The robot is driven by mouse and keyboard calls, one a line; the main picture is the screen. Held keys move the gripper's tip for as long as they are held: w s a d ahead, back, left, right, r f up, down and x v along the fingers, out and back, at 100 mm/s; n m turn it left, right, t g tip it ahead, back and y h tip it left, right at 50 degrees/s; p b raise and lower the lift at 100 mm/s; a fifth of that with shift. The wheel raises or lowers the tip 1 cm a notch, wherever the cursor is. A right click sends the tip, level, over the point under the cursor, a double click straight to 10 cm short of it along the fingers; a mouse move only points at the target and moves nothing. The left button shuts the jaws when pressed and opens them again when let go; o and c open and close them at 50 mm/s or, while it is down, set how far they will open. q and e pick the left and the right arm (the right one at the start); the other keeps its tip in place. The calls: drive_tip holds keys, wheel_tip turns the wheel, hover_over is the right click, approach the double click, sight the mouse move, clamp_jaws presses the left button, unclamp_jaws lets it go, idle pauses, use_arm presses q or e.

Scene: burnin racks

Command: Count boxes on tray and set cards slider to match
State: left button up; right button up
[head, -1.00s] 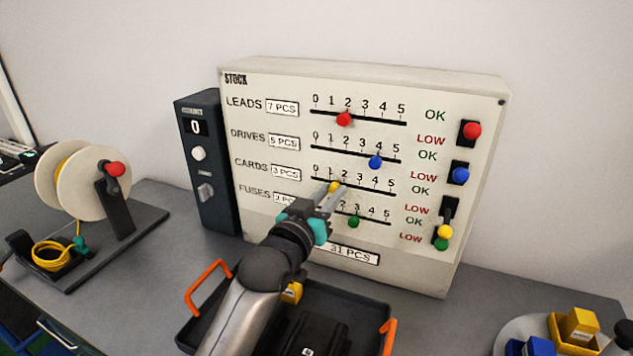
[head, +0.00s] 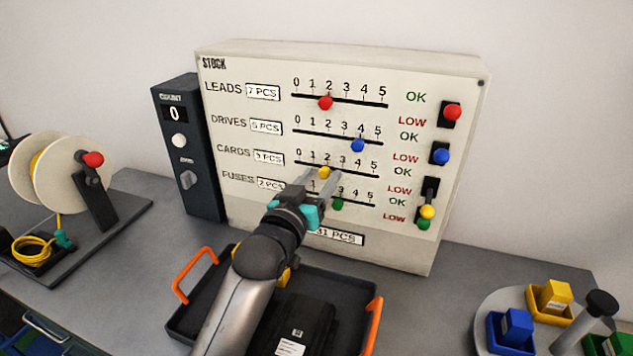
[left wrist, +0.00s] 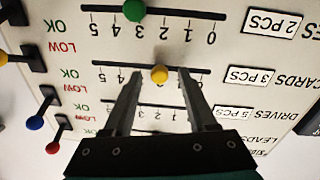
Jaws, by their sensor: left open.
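The yellow cards slider knob (head: 323,172) sits near the 2 on the CARDS scale of the white stock board (head: 410,250). My left gripper (head: 325,177) reaches the board, open. In the left wrist view, its two fingers (left wrist: 159,76) lie on either side of the yellow knob (left wrist: 159,74), with gaps visible on both sides. A black tray (head: 362,318) with orange handles lies below, partly covered by my left arm. A black box (head: 300,325) with a white label shows in it, and a bit of yellow (head: 286,274) beside the arm. My right gripper is out of view.
The other sliders are red (head: 325,102), blue (head: 358,145) and green (head: 338,204); the green one is close below my gripper. A dark counter box (head: 190,150) showing 0 stands left. A spool (head: 60,170) and a round tray (head: 483,310) with coloured bins flank the black tray.

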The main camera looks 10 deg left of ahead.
use_arm(q)
drive_tip(key=v, duration=1.5)
drive_tip(key=shift+s, duration=0.2)
